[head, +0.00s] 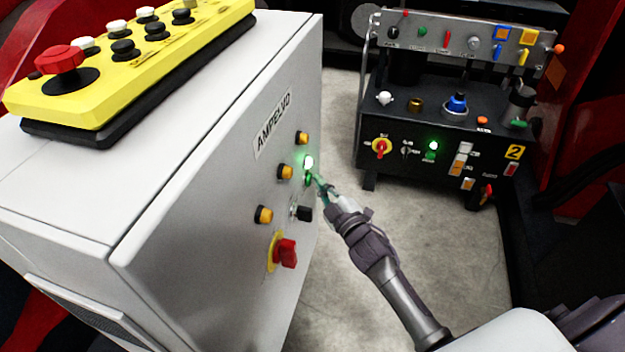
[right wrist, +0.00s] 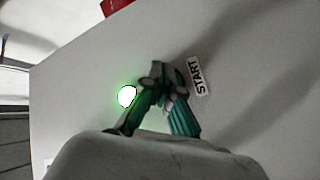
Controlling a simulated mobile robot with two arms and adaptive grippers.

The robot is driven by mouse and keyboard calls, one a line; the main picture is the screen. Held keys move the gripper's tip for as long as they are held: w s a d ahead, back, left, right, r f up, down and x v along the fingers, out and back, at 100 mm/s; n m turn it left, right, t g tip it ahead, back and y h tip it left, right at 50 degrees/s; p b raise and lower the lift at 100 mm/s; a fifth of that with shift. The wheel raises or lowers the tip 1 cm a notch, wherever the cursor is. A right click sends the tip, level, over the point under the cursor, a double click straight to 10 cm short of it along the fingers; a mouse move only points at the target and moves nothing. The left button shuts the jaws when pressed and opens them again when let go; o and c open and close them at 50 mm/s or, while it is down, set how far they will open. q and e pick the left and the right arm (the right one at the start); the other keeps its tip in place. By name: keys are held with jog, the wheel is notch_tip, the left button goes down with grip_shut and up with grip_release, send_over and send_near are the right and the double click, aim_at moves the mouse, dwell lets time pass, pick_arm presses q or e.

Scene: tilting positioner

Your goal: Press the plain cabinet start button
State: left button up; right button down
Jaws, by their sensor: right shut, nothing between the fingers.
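The plain grey cabinet (head: 215,195) stands at the left, its labelled side panel facing my right arm. A green lamp (head: 308,161) glows on that panel; it also glows in the right wrist view (right wrist: 127,96). A green button (head: 308,179) shows partly just below the lamp, at my fingertips. In the right wrist view a START label (right wrist: 198,75) is beside the fingertips, which hide the spot next to it. My right gripper (head: 318,180) is shut and empty, its tips at the button; whether they touch cannot be told. My left gripper is out of view.
Amber buttons (head: 264,215), a black selector (head: 304,213) and a red rotary switch (head: 286,252) sit around the button. A yellow pendant (head: 130,75) lies on the cabinet top. A black control console (head: 400,160) stands behind at right. Bare floor lies between.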

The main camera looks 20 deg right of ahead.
dwell(0.4)
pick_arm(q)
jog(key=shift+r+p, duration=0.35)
pick_arm(e)
jog(key=shift+s+d, duration=0.5)
jog(key=shift+d, duration=0.1)
jog(key=shift+d, duration=0.1)
pick_arm(q)
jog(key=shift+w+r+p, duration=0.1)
jog(key=shift+p, duration=0.55)
pick_arm(e)
jog(key=s+d, duration=0.1)
jog(key=d, duration=0.1)
jog(key=s+d, duration=0.2)
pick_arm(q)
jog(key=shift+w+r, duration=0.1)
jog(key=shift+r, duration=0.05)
pick_arm(e)
jog(key=shift+a, duration=0.1)
